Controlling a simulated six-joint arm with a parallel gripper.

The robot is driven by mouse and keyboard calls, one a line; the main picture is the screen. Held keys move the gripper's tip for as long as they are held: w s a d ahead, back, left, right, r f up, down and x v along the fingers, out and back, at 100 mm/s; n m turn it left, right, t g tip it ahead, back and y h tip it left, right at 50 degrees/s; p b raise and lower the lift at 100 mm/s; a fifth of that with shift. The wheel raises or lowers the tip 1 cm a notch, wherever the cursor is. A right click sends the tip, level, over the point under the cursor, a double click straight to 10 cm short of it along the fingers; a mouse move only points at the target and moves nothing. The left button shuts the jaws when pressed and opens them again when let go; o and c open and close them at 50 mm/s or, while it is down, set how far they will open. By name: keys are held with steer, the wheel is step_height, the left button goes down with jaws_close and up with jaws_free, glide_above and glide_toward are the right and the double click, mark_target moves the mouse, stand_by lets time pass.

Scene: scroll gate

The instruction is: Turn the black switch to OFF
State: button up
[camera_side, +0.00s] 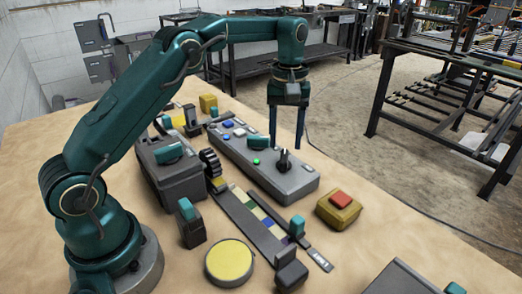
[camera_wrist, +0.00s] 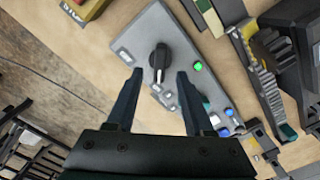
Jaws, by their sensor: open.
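The black switch (camera_side: 283,160) is a rotary knob on top of a long grey control box (camera_side: 290,184), at its near right end in the side view. In the wrist view the black switch (camera_wrist: 160,58) lies ahead of the fingertips, roughly midway between them. Its pointer angle shows, but the small labels around it are too small to read. My gripper (camera_side: 286,140) points down just above the box, close to the switch. In the wrist view my gripper (camera_wrist: 159,73) is open, with one finger to each side of the switch and nothing held.
The box also carries a green button (camera_side: 256,162), a blue button (camera_side: 228,123) and a teal handle (camera_side: 258,143). A yellow block with a red button (camera_side: 340,203) stands to the right. A yellow disc (camera_side: 229,262) and a strip of coloured squares (camera_side: 255,222) lie nearer.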

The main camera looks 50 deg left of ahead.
mark_target(284, 155)
steer(key=shift+f, duration=1.95)
jaws_close()
